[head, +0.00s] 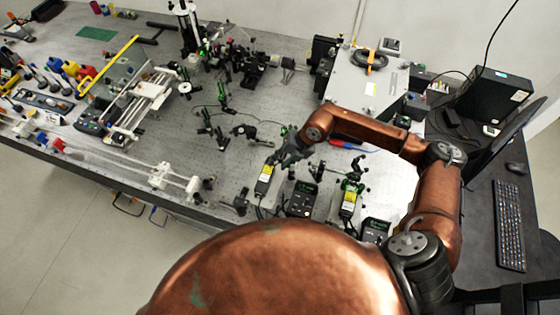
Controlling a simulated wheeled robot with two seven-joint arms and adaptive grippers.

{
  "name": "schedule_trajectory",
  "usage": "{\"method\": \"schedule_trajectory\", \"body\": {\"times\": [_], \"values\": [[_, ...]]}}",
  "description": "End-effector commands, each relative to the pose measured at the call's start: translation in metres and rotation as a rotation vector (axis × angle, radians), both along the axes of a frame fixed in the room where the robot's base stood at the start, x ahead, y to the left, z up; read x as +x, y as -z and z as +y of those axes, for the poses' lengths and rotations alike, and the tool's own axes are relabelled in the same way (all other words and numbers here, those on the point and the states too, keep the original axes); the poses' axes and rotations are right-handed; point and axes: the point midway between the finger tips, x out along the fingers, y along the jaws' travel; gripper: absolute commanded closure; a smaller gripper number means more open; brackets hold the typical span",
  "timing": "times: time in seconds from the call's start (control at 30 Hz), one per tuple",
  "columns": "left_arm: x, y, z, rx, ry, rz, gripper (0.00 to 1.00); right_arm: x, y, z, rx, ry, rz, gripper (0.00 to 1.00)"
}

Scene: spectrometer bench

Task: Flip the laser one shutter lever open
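My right arm comes in from the right and bends back toward the front of the bench. My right gripper (281,158) is small and dark here, just above the far end of a laser module with a yellow label (265,178). Whether it touches the module, and whether its fingers are apart, I cannot tell. A second yellow-labelled laser module (348,203) stands further right. I cannot read which is laser one. No shutter lever can be made out; the gripper may cover it. My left gripper is not in view.
Black controller boxes stand beside the modules, one between them (301,199) and one at right (375,230). Optic mounts (221,92) crowd the middle of the optical table (165,105). A grey instrument box (365,85) stands behind my forearm. A keyboard (509,224) lies on the right desk.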

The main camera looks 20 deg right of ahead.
Motion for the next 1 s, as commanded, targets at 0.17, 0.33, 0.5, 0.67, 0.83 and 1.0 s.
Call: {"method": "schedule_trajectory", "body": {"times": [0.17,0.33,0.5,0.67,0.83,1.0], "values": [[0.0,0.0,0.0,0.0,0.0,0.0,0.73,0.0,0.0,0.0,0.0,0.0,0.0,0.77],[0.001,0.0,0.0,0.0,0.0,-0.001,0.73,0.0,0.0,0.0,0.0,0.0,0.0,0.89],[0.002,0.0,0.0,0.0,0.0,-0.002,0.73,0.0,0.0,0.0,0.0,0.001,0.0,1.0],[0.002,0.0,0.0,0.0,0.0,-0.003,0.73,0.0,0.0,0.0,0.0,0.001,0.0,1.0],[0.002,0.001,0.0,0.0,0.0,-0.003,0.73,0.0,0.0,-0.001,0.004,0.001,-0.002,1.0],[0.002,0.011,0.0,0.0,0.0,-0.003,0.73,-0.001,0.004,-0.003,0.034,0.003,-0.022,1.0]]}}
